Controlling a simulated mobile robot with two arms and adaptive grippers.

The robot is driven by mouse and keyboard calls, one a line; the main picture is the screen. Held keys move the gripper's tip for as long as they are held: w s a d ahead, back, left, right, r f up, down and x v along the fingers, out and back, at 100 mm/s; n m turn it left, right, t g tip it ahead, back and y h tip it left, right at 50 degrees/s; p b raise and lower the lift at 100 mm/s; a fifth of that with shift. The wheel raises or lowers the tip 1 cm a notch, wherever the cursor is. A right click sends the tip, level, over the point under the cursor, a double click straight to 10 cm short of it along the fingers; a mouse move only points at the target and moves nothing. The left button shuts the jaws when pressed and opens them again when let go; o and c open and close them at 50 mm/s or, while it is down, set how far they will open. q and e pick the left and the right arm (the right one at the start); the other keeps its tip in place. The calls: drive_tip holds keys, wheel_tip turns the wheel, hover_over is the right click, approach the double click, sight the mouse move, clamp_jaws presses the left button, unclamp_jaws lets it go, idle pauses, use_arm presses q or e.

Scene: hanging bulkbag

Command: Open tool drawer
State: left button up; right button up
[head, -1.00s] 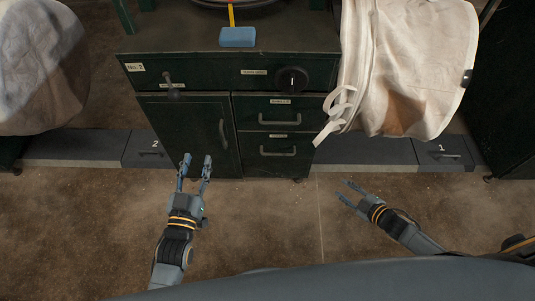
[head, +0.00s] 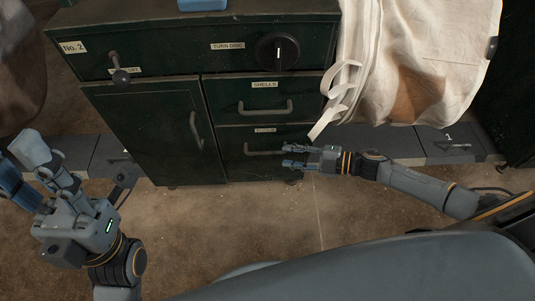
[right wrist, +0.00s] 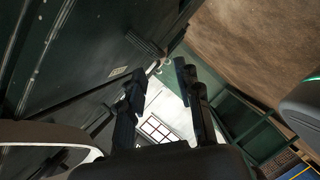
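The green cabinet has two drawers on its right side. The lower drawer (head: 235,168), with a small label hard to read, is shut. Its bar handle (head: 258,153) is horizontal; a dark bar that looks like a drawer handle shows in the right wrist view (right wrist: 147,45). My right gripper (head: 288,156) is open, its fingertips at the right end of the lower handle; I cannot tell if they touch it. Its spread fingers show in the right wrist view (right wrist: 158,78). My left gripper (head: 20,160) is open and empty at the far left, close to the camera.
The upper drawer (head: 230,110), labelled SHELLS, and the cabinet door (head: 150,135) are shut. A black turn disc (head: 278,50) and a lever knob (head: 120,76) stick out above. A pale bulk bag (head: 420,70) hangs at the right, its straps near the drawers. Floor in front is clear.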

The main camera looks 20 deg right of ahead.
sight(268, 152)
drive_tip(key=b+x, duration=0.1)
drive_tip(key=x, duration=0.6)
drive_tip(key=shift+w+a+f+b, duration=0.15)
drive_tip(key=shift+w+a+b, duration=0.1)
drive_tip(key=shift+b, duration=0.1)
clamp_jaws()
